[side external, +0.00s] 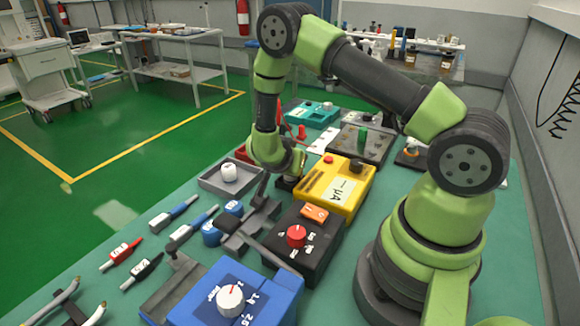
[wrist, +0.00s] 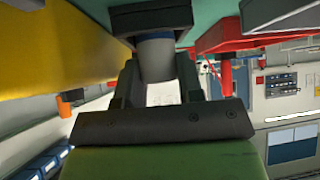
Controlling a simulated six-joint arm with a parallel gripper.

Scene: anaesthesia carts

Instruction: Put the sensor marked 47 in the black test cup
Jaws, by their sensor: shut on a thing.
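In the wrist view, which looks upside down, my gripper (wrist: 158,88) is shut on a grey-blue cylinder (wrist: 157,58), seemingly the sensor. No 47 mark is readable on it. In the side external view my gripper (side external: 289,176) is low beside the yellow box, above a small dark piece (side external: 286,185). The held cylinder is hidden there.
The yellow box (side external: 352,190) stands close at the right of my gripper. A grey tray with a white knob (side external: 229,172), blue cylinders (side external: 211,233), a black box with a red knob (side external: 318,250) and a blue box (side external: 262,285) are nearby.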

